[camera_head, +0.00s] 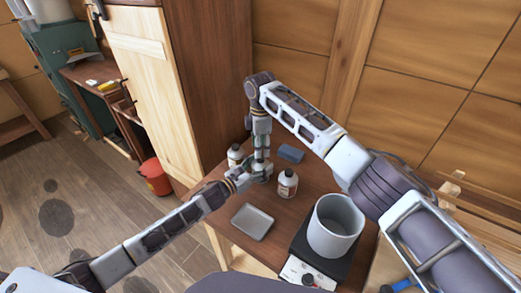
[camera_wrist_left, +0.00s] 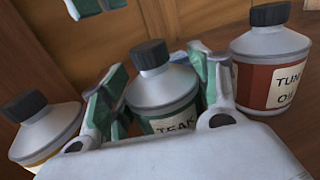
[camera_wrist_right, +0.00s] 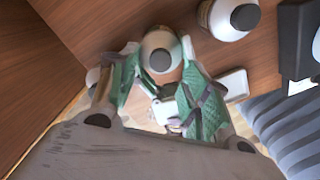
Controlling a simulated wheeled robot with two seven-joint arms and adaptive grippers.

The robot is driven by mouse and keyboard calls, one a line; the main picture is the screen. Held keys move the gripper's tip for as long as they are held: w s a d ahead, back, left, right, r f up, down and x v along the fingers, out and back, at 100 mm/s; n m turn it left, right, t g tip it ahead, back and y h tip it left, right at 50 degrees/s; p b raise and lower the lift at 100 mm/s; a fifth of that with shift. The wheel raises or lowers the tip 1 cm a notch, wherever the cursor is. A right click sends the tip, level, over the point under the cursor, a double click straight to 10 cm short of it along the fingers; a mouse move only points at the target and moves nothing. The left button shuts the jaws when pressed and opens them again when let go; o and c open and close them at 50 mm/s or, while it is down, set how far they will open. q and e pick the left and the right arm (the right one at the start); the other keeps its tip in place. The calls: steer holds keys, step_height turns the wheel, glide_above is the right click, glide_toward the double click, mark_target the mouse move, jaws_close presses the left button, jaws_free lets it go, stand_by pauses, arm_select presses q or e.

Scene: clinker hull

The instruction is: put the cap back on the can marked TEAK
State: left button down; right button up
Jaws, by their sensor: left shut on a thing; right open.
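The can marked TEAK (camera_wrist_left: 165,95) stands between my left gripper's fingers, its green label partly covered. A black cap (camera_wrist_left: 151,54) sits on its neck; I cannot tell how tightly. My left gripper (camera_wrist_left: 160,110) is shut on the can's body; it also shows in the head view (camera_head: 248,176). My right gripper (camera_wrist_right: 155,75) is open above the same can, with the black cap (camera_wrist_right: 160,60) between its spread fingers. It comes down from above in the head view (camera_head: 260,168). There the TEAK can is mostly hidden by the grippers.
A TUNG OIL can (camera_wrist_left: 270,70) with a black cap stands to the right, and another capped can (camera_wrist_left: 45,130) to the left. A blue block (camera_head: 291,153), a shallow tray (camera_head: 253,222) and a grey pot (camera_head: 336,228) on a hot plate are also on the bench.

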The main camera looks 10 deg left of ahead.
steer(key=shift+r, duration=0.1)
steer(key=shift+r, duration=1.65)
steer(key=shift+f, duration=0.15)
steer(key=shift+f, duration=3.9)
jaws_close()
jaws_free()
